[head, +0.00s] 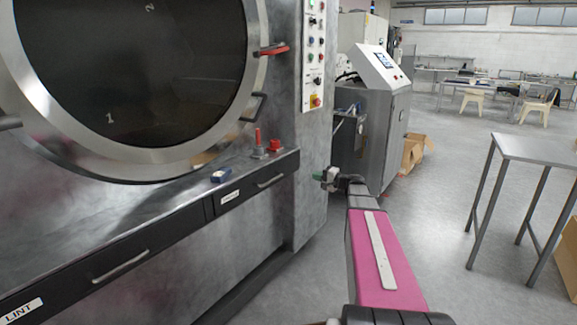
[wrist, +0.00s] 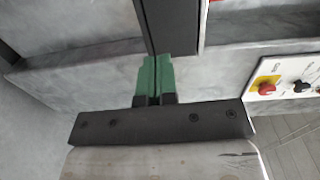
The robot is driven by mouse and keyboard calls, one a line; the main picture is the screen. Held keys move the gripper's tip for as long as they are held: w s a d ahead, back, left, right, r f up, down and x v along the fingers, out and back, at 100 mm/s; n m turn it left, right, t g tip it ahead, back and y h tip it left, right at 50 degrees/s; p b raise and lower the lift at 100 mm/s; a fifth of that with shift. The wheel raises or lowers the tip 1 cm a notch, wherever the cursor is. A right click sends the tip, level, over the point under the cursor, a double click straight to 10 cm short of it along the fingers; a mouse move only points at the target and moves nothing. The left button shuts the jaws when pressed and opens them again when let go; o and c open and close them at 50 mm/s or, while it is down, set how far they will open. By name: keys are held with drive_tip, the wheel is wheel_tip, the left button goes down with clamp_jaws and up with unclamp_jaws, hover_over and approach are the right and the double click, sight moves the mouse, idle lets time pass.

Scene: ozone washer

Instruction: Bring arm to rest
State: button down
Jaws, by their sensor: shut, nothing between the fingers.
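My gripper (head: 325,180) hangs in the air at the end of my outstretched pink arm, to the right of the washer's front corner in the head view. Its green fingers also show in the wrist view (wrist: 153,80), side by side and pressed together with nothing between them. In the head view, the large grey washer (head: 309,170) fills the left side, with its round dark door (head: 130,70) shut. The fingers appear apart from the washer, though the exact gap is hard to tell.
A grey console (head: 375,120) stands behind my gripper. A metal table (head: 545,150) stands right, with open floor between.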

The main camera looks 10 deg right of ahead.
drive_tip(key=s+a+f+n+g+h, duration=0.5)
drive_tip(key=s+a+f+g, duration=0.3)
drive_tip(key=s+a+f, duration=0.6)
drive_tip(key=s+d+f+n+g+h, duration=0.1)
drive_tip(key=s+f+g+h, duration=0.1)
drive_tip(key=s, duration=0.5)
drive_tip(key=s+d+f+n+g+h, duration=0.1)
drive_tip(key=s+f+n+g+h, duration=0.1)
drive_tip(key=s+f+h, duration=0.3)
drive_tip(key=shift+s+f+n+h, duration=0.3)
drive_tip(key=shift+s+f, duration=0.2)
drive_tip(key=shift+s, duration=1.2)
